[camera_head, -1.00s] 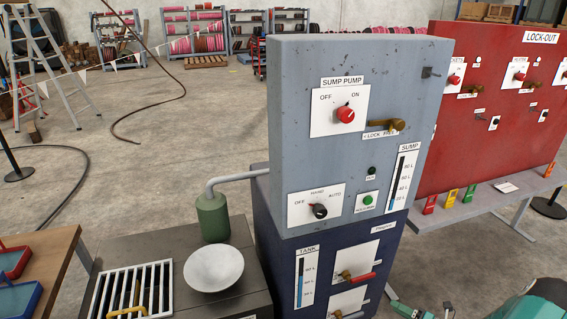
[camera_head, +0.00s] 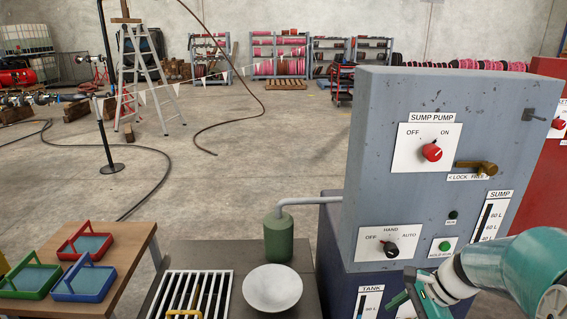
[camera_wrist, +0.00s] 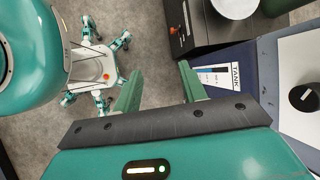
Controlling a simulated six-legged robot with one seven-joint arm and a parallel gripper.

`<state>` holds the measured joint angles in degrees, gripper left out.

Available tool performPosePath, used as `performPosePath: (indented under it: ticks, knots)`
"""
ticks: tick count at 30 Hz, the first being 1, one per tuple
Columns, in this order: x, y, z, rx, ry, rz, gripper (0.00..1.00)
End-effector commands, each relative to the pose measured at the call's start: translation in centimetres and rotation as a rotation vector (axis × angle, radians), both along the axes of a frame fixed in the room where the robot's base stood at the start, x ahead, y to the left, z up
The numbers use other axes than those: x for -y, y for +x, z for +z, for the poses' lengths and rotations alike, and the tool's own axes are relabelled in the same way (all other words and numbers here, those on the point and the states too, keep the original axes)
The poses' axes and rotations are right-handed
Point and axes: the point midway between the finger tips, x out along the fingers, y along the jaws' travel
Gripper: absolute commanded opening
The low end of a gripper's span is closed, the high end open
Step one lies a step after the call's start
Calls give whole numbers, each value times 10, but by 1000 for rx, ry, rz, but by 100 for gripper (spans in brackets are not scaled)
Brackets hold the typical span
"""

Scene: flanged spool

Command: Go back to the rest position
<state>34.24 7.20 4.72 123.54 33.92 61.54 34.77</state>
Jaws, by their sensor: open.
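My gripper (camera_wrist: 158,82) shows in the wrist view with its two green fingers apart and nothing between them. It also shows in the head view (camera_head: 408,288) at the lower right, in front of the lower part of the grey sump pump panel (camera_head: 385,120). The panel carries a red knob (camera_head: 432,152), a black hand/auto knob (camera_head: 391,249) and a brass lock lever (camera_head: 478,167). The TANK gauge (camera_wrist: 222,78) lies to the right of the fingers in the wrist view, apart from them. My arm hides part of the lower blue cabinet (camera_head: 340,265).
A white bowl (camera_head: 272,289), a green canister (camera_head: 279,238) and a grate (camera_head: 190,290) are left of the cabinet. A wooden table (camera_head: 130,245) holds red, green and blue trays. Open floor lies between.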

Motion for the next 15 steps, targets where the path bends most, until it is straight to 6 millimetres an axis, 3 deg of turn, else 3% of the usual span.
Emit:
performPosePath:
  ticks: [6, 15]
  knots:
    - [-44, -30, 46, 170, -248, 366, 42]
    - [-85, -78, 94, 408, -567, 845, 42]
